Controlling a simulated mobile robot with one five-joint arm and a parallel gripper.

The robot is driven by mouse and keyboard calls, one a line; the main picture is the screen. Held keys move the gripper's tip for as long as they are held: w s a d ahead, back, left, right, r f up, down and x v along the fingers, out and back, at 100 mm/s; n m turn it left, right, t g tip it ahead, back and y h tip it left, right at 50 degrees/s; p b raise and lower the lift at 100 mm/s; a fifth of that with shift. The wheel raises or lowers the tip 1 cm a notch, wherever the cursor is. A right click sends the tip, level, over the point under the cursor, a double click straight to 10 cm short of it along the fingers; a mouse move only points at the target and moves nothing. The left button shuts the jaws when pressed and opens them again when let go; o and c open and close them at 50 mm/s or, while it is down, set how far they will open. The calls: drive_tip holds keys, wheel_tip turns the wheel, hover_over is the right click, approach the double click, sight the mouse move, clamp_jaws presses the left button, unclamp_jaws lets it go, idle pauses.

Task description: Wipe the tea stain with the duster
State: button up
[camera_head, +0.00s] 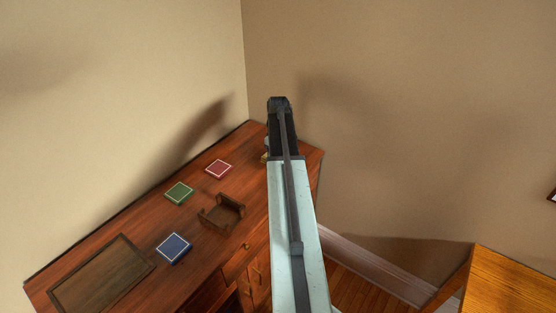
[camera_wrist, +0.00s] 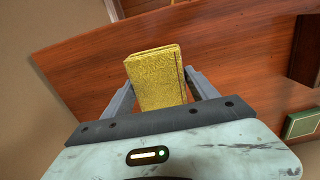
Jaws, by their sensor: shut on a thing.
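My gripper (camera_wrist: 158,82) is shut on a yellow, fuzzy folded duster (camera_wrist: 158,72), with one finger on each side of it. The duster is over the reddish-brown wooden desk (camera_wrist: 230,60); I cannot tell whether it touches the surface. In the head view my arm hides most of the gripper, and only a sliver of yellow shows beside it, over the far right end of the desk (camera_head: 140,222). I cannot make out the tea stain in either view.
On the desk are a red tile (camera_head: 218,169), a green tile (camera_head: 179,192), a blue tile (camera_head: 174,248), a small wooden holder (camera_head: 222,212) and a dark inset panel (camera_head: 100,276). Walls close in behind. An orange-brown wooden piece (camera_head: 515,285) stands at lower right.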

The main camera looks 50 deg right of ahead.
drive_tip(key=shift+r+p, duration=0.75)
drive_tip(key=shift+r, duration=0.5)
wheel_tip(320, 180, up, 3)
drive_tip(key=p, duration=0.3)
drive_tip(key=shift+r, duration=0.1)
